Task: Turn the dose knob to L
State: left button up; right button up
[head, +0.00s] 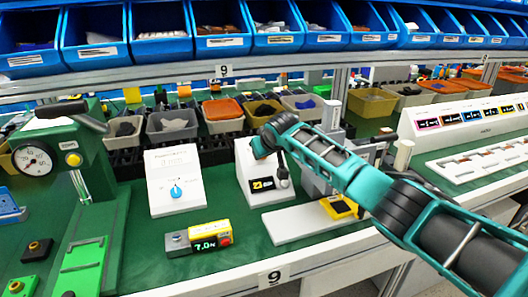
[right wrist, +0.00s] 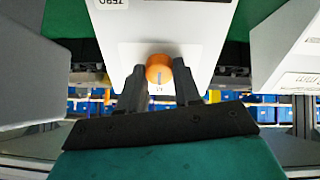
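The right wrist view shows an orange knob (right wrist: 159,68) with a pointer mark on a white panel (right wrist: 190,35). My right gripper (right wrist: 158,82) has one dark finger on each side of the knob. The fingers are apart; whether they touch it I cannot tell. The orange knob is hidden there. Another white box (head: 163,160) with a blue knob (head: 176,191) stands to its left. The dose lettering is unreadable. My left gripper is out of view.
A yellow meter (head: 210,236) lies in front on the green bench. A green press with a dial (head: 32,160) stands at left. A white slab with a yellow-black part (head: 338,207) is under my arm. Bins (head: 175,124) line the back.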

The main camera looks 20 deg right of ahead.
jog(key=c, duration=0.3)
jog(key=shift+r+m+p, duration=0.1)
jog(key=shift+m+p, duration=0.2)
jog(key=shift+p, duration=0.1)
jog(key=shift+a+r+m+p, duration=0.1)
jog(key=shift+m+p, duration=1.55)
jog(key=shift+m, duration=0.25)
jog(key=shift+m+p, duration=0.3)
jog(key=shift+m, duration=0.2)
jog(key=m+p, duration=0.1)
jog(key=m, duration=0.2)
jog(key=shift+g+h, duration=0.3)
jog(key=shift+h, duration=0.1)
jog(key=m, duration=0.3)
jog(key=shift+p, duration=0.35)
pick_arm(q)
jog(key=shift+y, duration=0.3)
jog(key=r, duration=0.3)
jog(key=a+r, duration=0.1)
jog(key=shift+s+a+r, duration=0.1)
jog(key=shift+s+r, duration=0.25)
pick_arm(e)
jog(key=shift+m, duration=0.5)
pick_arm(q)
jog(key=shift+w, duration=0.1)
